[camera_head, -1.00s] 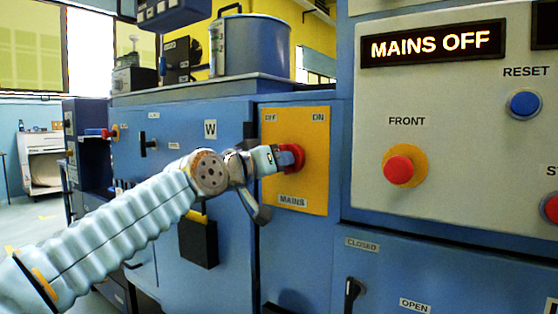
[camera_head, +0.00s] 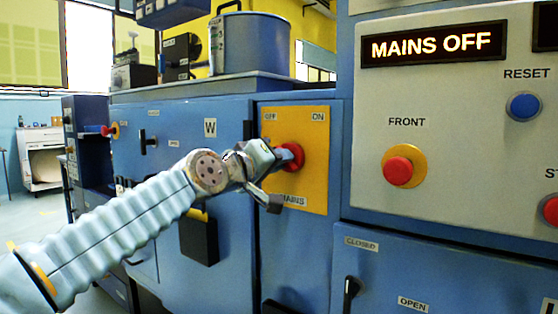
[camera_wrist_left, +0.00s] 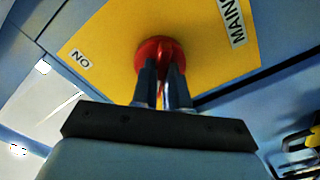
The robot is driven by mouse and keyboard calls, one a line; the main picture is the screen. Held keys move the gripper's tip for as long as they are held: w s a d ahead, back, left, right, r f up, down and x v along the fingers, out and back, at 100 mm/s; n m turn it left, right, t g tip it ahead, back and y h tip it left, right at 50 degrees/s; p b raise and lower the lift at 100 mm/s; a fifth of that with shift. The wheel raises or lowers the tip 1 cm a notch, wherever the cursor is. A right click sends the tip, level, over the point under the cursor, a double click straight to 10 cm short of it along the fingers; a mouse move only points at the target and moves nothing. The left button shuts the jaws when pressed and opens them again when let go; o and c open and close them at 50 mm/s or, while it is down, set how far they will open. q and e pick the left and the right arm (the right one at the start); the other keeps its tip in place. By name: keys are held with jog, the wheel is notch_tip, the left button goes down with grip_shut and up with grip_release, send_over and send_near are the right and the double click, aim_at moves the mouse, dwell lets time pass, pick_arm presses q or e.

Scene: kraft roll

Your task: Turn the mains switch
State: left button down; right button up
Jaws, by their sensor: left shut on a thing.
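The red mains switch (camera_head: 293,156) sits on a yellow plate (camera_head: 313,185) marked OFF at upper left, ON at upper right and MAINS below. My left gripper (camera_head: 283,159) reaches it from the left and is shut on the switch's handle. In the left wrist view the two fingers (camera_wrist_left: 161,88) close on the red switch (camera_wrist_left: 157,46), and the yellow plate (camera_wrist_left: 105,45) appears rotated. The fingers hide part of the handle. The display (camera_head: 433,43) reads MAINS OFF. My right gripper is not in view.
Right of the switch, a grey panel carries a red FRONT button (camera_head: 398,171) and a blue RESET button (camera_head: 523,106). Below are a black handle (camera_head: 351,290) and labels CLOSED and OPEN. A dark box (camera_head: 198,240) hangs on the blue cabinet to the left.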

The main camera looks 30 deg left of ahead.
pick_arm(q)
jog(key=shift+f, duration=0.1)
jog(key=c, duration=1.1)
grip_release()
jog(key=shift+c, duration=0.2)
jog(key=s+a+b, duration=0.1)
jog(key=s, duration=1.2)
jog(key=shift+s, duration=0.4)
